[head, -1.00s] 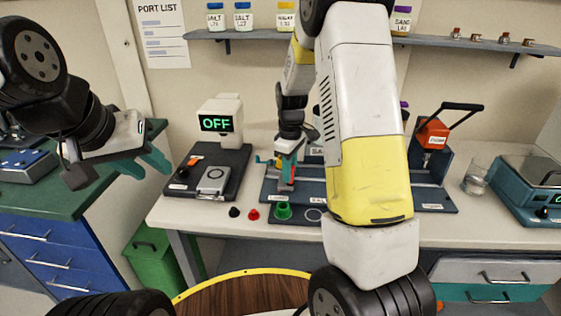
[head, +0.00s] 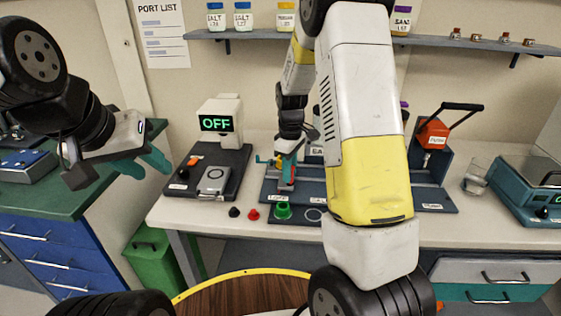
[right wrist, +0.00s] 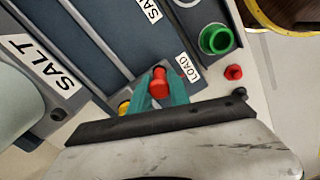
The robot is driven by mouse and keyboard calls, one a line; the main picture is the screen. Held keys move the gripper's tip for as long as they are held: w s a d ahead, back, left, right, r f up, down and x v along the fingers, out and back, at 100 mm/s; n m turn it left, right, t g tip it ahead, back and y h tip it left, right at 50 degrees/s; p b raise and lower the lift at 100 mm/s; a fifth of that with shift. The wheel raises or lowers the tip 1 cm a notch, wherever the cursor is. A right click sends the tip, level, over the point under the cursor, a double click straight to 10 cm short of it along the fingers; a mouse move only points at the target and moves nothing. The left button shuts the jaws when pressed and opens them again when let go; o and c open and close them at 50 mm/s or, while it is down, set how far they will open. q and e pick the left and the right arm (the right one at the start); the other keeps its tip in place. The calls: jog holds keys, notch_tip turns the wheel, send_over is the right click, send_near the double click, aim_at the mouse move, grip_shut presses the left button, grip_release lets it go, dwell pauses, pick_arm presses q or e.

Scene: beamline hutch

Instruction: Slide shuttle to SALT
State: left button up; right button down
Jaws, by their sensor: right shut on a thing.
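The track board (head: 268,187) lies on the bench, with long rails and a LOAD label at its near left end. My right gripper (head: 290,172) is at that LOAD end, with its teal fingers closed around a red knob, which I take to be the shuttle's. In the right wrist view the fingers (right wrist: 160,92) hold the red knob (right wrist: 159,80) beside the LOAD label (right wrist: 187,68). The rest of the shuttle is hidden. The SALT label (right wrist: 45,66) is at the left there. My left gripper (head: 144,166) hangs empty, its fingers apart, left of the bench.
A device reading OFF (head: 217,123) stands to the left. A red press with a black lever (head: 433,132) is at the right. My right arm hides the middle of the board.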

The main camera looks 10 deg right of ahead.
dwell(0.3)
jog(key=s+d, duration=0.1)
jog(key=d, duration=0.3)
jog(key=s+d, duration=0.1)
jog(key=d, duration=0.3)
jog(key=s+d, duration=0.1)
jog(key=d, duration=0.3)
jog(key=shift+s+d, duration=0.25)
jog(key=shift+d, duration=0.05)
jog(key=c, duration=1.4)
grip_release()
jog(key=shift+o, duration=0.2)
notch_tip(320, 180, up, 8)
